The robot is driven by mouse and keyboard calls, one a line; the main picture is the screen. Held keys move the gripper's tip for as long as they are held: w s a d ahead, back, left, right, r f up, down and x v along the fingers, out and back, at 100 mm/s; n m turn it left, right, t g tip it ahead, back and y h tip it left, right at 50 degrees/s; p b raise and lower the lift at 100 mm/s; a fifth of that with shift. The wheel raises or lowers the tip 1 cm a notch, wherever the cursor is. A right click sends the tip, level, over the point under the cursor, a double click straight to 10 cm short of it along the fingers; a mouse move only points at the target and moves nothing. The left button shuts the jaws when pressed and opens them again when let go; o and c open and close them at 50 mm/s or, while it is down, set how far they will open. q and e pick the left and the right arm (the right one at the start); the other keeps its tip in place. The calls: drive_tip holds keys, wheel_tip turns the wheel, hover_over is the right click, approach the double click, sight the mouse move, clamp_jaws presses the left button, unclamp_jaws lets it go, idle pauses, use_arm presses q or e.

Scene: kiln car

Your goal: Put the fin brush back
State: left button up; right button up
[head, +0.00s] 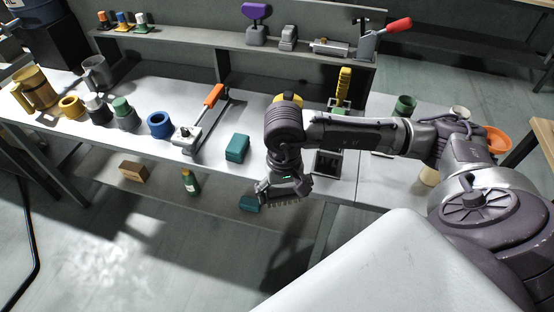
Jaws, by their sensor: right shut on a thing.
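My right gripper (282,190) reaches in from the right and hangs over the front edge of the white table (210,185). It is shut on what looks like the fin brush (286,205), with a row of pale bristles showing just below the jaws. Most of the brush is hidden by the gripper. My left gripper is not in view. I cannot tell which spot belongs to the brush.
A teal block (237,148), an orange-handled tool (213,96) and a blue ring (160,124) stand left of my gripper. A dark open tray (328,163) lies close on its right. A raised shelf (200,43) runs behind. Below are a green bottle (190,182) and brown block (133,171).

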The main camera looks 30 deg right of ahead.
drive_tip(key=w+d+r+m, duration=0.2)
drive_tip(key=d+r+m, duration=0.3)
drive_tip(key=d+r, duration=0.3)
drive_tip(key=shift+m, duration=0.3)
drive_tip(key=w+f, duration=0.2)
drive_tip(key=w, duration=0.1)
drive_tip(key=w+f+p, duration=0.1)
drive_tip(key=w+f, duration=0.2)
drive_tip(key=w, duration=0.1)
drive_tip(key=w+f, duration=0.2)
drive_tip(key=w, duration=0.2)
drive_tip(key=shift+w+a+f, duration=0.15)
drive_tip(key=shift+a+f, duration=0.2)
drive_tip(key=shift+f, duration=0.05)
drive_tip(key=shift+w+f, duration=0.15)
drive_tip(key=shift+f, duration=0.05)
wheel_tip(320, 180, down, 3)
drive_tip(key=shift+f+p, duration=0.1)
drive_tip(key=shift+p, duration=0.5)
drive_tip(key=shift+f, duration=0.4)
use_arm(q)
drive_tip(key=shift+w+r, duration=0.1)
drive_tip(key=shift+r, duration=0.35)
